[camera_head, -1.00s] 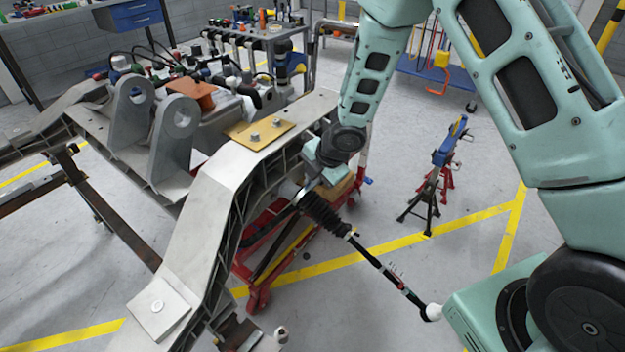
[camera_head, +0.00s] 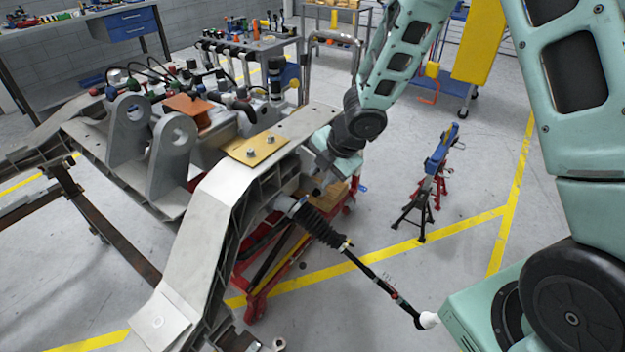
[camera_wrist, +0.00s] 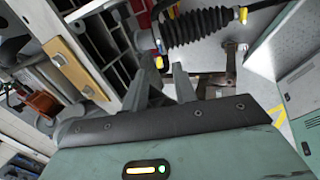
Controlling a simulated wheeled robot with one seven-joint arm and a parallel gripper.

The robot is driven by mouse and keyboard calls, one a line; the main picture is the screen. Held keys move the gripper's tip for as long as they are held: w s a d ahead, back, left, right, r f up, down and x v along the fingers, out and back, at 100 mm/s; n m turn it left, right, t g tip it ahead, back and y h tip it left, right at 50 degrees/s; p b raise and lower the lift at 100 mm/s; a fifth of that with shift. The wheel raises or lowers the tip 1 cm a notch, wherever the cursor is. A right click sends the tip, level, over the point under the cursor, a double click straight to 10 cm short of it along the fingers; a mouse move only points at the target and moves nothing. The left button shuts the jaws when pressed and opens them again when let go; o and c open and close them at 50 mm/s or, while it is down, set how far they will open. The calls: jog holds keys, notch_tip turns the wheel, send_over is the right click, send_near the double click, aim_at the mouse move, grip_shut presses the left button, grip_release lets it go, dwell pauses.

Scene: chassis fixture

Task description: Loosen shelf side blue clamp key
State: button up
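A blue clamp-like piece (camera_head: 440,150) on dark and red stand legs stands on the floor right of centre in the head view. I cannot tell whether it is the clamp named in the task, and no separate key can be made out. A small blue part (camera_head: 362,188) shows by the red lift cart under the chassis. My gripper (camera_head: 325,178) is beside the chassis rail, its fingertips mostly hidden in the head view. In the wrist view my gripper (camera_wrist: 158,78) has its two fingers apart, with nothing seen held between them, near the chassis and a black bellows.
The grey chassis frame (camera_head: 205,225) fills the left and centre. A steering rod with black bellows (camera_head: 320,225) sticks out toward my base. The red lift cart (camera_head: 262,290) stands beneath. A tool cart (camera_head: 255,45) is behind. Floor around the blue stand is clear.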

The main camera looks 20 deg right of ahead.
jog(key=p+v, duration=0.3)
jog(key=v, duration=0.4)
jog(key=shift+r, duration=0.2)
jog(key=s+a+r+m+g, duration=0.1)
jog(key=s+a+r+m, duration=0.2)
jog(key=s, duration=0.6)
jog(key=s+a+r+m+g+h, duration=0.1)
jog(key=s+a+r+m, duration=0.3)
jog(key=s+m, duration=0.3)
jog(key=s+a+r+m+g+h, duration=0.1)
jog(key=s+a+r+m+g, duration=0.1)
jog(key=s+m, duration=0.4)
jog(key=s+a+r, duration=0.1)
jog(key=s+r, duration=0.1)
jog(key=s, duration=0.3)
jog(key=shift+a+r, duration=0.25)
jog(key=shift+a, duration=0.05)
